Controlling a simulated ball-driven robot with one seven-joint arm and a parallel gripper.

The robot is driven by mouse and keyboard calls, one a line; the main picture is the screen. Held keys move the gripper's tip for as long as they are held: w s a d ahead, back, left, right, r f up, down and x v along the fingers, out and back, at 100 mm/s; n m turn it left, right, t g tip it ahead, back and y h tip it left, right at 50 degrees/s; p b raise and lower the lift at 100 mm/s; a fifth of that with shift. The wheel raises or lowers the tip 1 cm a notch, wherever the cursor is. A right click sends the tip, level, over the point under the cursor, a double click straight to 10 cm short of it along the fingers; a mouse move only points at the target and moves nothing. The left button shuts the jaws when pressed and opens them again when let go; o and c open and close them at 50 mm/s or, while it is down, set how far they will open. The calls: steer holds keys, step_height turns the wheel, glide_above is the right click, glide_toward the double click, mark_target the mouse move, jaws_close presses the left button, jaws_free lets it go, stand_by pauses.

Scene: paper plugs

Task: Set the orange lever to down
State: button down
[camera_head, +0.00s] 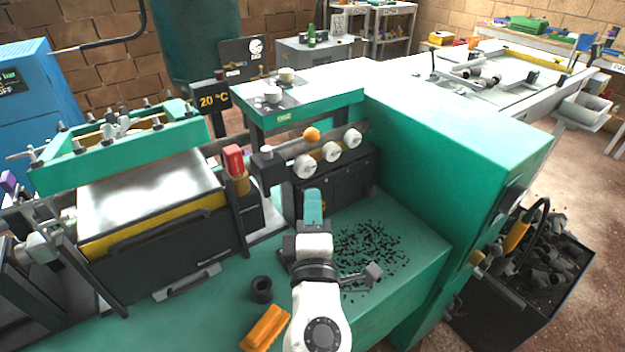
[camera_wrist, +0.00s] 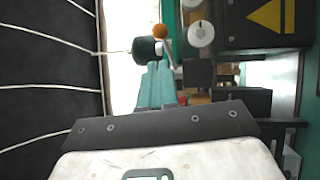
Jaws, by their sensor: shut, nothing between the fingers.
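In the wrist view the orange knob (camera_wrist: 160,31) shows just beyond my fingertips, beside a dark round part. My gripper (camera_head: 312,194) has teal fingers, shut and empty, below the knob in the head view. In the wrist view my gripper (camera_wrist: 157,68) points toward the knob, with no contact visible. The lever's rod is mostly too small to make out.
A red-topped part (camera_head: 233,159) stands to the left. Black bits (camera_head: 372,248) lie on the green bench. A black cup (camera_head: 262,289) and an orange block (camera_head: 265,328) lie near the front. A dark bin (camera_head: 530,290) stands at right.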

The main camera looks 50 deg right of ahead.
steer(key=p, duration=0.3)
glide_toward(313, 142)
steer(key=x, duration=0.5)
steer(key=shift+w+r, duration=0.1)
steer(key=shift+r, duration=0.2)
steer(key=shift+x, duration=0.75)
steer(key=shift+w+f, duration=0.15)
steer(key=shift+d, duration=0.1)
steer(key=shift+w+d+n+t+y+p, duration=0.1)
steer(key=shift+w+d+n+t+y, duration=0.15)
steer(key=shift+n+t+y, duration=0.3)
steer(key=shift+w+d+n+t+y+p, duration=0.15)
steer(key=shift+d+n+t+y, duration=0.25)
steer(key=shift+t+y, duration=0.25)
steer(key=shift+w+d+n+t+y+p, duration=0.1)
steer(key=shift+w+d+n+t+y, duration=0.15)
steer(key=shift+n+t+y, duration=0.3)
steer(key=shift+w+d+y, duration=0.35)
steer(key=shift+w+d, duration=0.1)
steer(key=shift+d, duration=0.1)
